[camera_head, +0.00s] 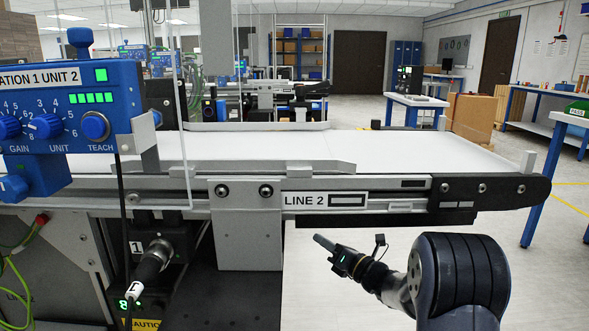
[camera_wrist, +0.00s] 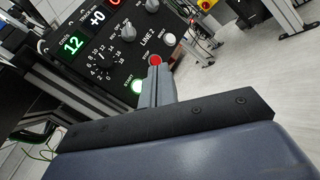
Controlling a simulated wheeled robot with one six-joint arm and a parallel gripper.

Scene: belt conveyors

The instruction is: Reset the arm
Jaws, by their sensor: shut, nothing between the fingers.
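My gripper (camera_head: 322,242) is at the lower middle of the head view, in front of and below the LINE 2 conveyor (camera_head: 420,150). Its fingers are together, with nothing between them, and point up and left. In the wrist view my gripper (camera_wrist: 157,72) points at a black LINE 2 control panel (camera_wrist: 110,50). Its fingertips overlap the panel's image just below a red stop button (camera_wrist: 155,60). I cannot tell whether the fingertips touch the panel.
A blue control box (camera_head: 70,115) with knobs stands at the left of the head view. A cable with a connector (camera_head: 150,262) hangs under the conveyor. The conveyor's black end (camera_head: 490,192) is above my arm. Open floor (camera_head: 555,270) lies to the right.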

